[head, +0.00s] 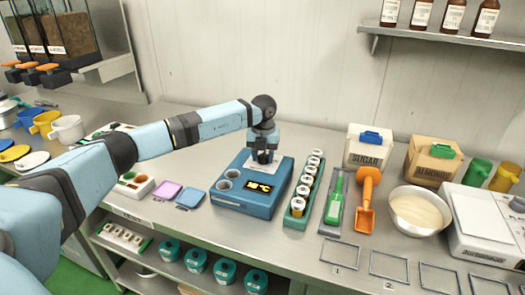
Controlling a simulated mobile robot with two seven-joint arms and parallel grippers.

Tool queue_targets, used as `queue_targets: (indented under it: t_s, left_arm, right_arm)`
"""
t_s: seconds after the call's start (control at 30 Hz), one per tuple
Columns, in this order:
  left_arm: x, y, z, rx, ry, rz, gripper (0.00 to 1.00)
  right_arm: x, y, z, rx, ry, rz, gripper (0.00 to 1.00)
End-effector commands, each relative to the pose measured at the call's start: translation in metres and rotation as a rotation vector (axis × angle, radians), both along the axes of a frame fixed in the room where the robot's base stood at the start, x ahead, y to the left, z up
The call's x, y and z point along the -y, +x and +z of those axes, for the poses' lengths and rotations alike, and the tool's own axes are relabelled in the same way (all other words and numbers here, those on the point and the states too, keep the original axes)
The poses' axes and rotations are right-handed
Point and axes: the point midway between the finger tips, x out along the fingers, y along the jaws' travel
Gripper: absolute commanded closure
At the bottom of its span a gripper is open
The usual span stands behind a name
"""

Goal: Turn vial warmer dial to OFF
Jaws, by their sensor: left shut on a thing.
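The vial warmer (247,207) is a blue box on the steel counter, with a lit orange display (260,187) on its sloped top. Two round wells (232,173) show at its left side. My left gripper (263,158) points down at the back of the warmer's top, behind the display. Its fingers are shut on the dial, which they mostly hide. The dial's pointer and its OFF mark cannot be made out. My right gripper is not in view.
A green rack of vials (298,206) stands just right of the warmer. A pink tray (167,190) and a blue tray (190,198) lie to its left. A sugar box (367,151), orange scoop (365,207) and white bowl (418,212) are further right.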

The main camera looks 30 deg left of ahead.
Motion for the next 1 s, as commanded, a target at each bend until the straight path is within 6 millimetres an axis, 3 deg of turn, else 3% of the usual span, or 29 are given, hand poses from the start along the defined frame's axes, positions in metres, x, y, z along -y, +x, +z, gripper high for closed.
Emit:
queue_targets:
  t_s: [0.13, 0.53, 1.0]
  left_arm:
    - [0.001, 0.001, 0.004, 0.001, 0.0, 0.138, 0.82]
    - [0.003, 0.003, 0.004, 0.002, -0.001, 0.518, 0.82]
    - [0.004, 0.006, 0.003, 0.003, -0.001, 0.88, 0.82]
  right_arm:
    - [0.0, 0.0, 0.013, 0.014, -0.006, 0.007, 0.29]
    - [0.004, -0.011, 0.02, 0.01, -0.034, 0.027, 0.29]
    - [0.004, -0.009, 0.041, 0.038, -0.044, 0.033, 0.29]
